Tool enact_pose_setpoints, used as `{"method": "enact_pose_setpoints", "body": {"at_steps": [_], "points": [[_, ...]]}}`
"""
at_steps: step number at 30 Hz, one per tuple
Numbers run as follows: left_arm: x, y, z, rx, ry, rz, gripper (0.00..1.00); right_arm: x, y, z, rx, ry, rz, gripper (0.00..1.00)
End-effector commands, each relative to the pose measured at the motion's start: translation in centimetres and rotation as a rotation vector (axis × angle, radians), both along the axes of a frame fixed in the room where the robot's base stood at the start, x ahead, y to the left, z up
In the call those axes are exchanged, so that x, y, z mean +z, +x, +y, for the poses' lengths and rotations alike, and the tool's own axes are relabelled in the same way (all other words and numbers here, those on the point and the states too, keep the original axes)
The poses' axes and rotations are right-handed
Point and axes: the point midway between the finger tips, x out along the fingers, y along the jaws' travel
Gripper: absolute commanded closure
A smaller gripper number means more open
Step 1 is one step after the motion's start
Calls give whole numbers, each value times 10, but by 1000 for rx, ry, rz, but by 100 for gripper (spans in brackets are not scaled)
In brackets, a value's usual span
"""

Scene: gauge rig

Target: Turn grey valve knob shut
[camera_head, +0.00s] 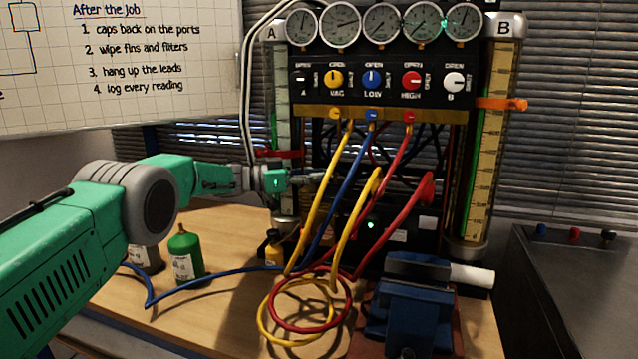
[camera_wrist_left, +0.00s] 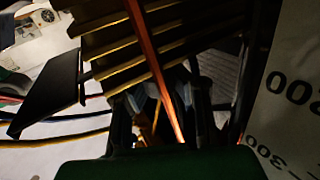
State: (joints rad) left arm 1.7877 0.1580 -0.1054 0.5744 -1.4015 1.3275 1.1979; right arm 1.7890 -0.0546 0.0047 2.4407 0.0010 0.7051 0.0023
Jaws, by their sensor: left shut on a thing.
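My left gripper (camera_head: 312,178) reaches in from the left beside the lower part of cylinder A (camera_head: 283,110), below the front panel. Its dark fingers (camera_wrist_left: 165,105) show in the left wrist view, in shadow. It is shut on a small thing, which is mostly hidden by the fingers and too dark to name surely. I cannot tell a grey valve knob there. On the panel, a pale, whitish-grey knob (camera_head: 453,82) sits at the right under B, well away from my gripper. My right gripper is not in view.
Yellow (camera_head: 334,185), blue (camera_head: 340,175) and red (camera_head: 392,160) hoses hang close to the gripper. Dark ribs (camera_wrist_left: 150,40) and a thin red-orange line (camera_wrist_left: 155,65) are near the fingers. A green bottle (camera_head: 186,258) and a blue vise (camera_head: 415,315) stand on the bench.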

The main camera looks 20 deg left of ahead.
Motion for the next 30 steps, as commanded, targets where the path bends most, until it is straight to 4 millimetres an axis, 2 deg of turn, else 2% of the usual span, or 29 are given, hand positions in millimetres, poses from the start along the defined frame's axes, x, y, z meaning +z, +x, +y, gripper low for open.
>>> {"method": "enact_pose_setpoints", "body": {"at_steps": [1, 20, 21, 22, 23, 30], "points": [[-4, 0, 5, -1, 4, 2, 100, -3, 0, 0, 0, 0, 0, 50], [0, 2, 8, -14, -1, 0, 100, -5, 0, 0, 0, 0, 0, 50], [0, 2, 8, -14, -1, 0, 72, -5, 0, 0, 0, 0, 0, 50], [0, 2, 8, -14, -1, 0, 62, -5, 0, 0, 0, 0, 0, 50], [0, 2, 7, -15, -1, 0, 57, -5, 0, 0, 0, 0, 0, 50], [1, 2, 5, -14, 0, -1, 57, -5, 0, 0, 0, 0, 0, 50]]}}
